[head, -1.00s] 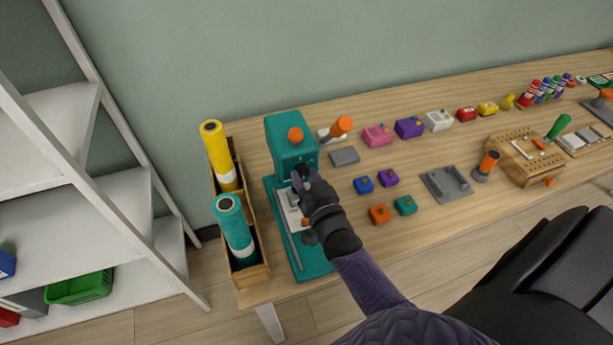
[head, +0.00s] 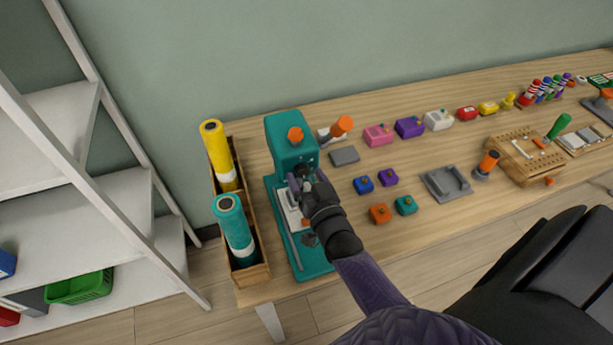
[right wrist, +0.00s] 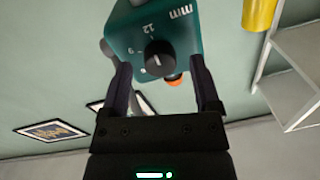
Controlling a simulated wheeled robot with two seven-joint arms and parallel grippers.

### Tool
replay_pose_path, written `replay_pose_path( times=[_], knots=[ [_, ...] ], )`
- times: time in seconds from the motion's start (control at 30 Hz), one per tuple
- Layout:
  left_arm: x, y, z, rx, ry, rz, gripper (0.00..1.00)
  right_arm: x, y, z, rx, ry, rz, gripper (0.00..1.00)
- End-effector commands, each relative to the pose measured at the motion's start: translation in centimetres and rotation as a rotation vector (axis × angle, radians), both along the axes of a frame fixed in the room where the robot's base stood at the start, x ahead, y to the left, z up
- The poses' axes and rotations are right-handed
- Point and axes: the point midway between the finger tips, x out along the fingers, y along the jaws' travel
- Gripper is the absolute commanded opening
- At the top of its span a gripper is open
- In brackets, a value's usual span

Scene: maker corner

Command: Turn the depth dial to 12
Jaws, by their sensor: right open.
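The teal machine (head: 284,132) stands at the left end of the bench, with orange-tipped parts. Its depth dial (right wrist: 158,58) is a round black knob on the teal face, with "12", "9" and "mm" printed near it. A small pale mark shows on the knob, but I cannot tell surely which number it points to. My right gripper (head: 306,184) is open in front of the machine's face. In the right wrist view its two fingers stand apart on either side of the dial, with gaps, not gripping it. My left gripper is out of view.
A wooden holder (head: 258,272) with a yellow roll (head: 217,150) and a teal roll (head: 232,222) stands close left of the machine. Small coloured blocks and a grey tray (head: 432,186) lie to the right. A white shelf (head: 125,190) stands at far left.

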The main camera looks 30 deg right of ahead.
Motion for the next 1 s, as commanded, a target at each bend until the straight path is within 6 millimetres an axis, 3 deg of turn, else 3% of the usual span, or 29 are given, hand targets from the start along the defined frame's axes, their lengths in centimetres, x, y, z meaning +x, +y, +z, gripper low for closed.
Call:
replay_pose_path(
  times=[0.3, 0.4, 0.57, 1.0],
  knots=[
    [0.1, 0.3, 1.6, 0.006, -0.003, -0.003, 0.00, -7.1, 1.3, 0.1, 0.001, 0.006, 0.000, 0.80],
    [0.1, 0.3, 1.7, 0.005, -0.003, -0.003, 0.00, -8.6, 1.5, 0.0, 0.001, 0.005, 0.000, 0.80],
    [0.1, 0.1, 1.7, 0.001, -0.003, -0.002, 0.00, -9.4, 1.7, 0.0, 0.000, 0.002, 0.000, 0.80],
    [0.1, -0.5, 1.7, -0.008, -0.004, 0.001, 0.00, -9.0, 2.2, -0.2, -0.002, 0.064, 0.027, 0.80]
  ],
)
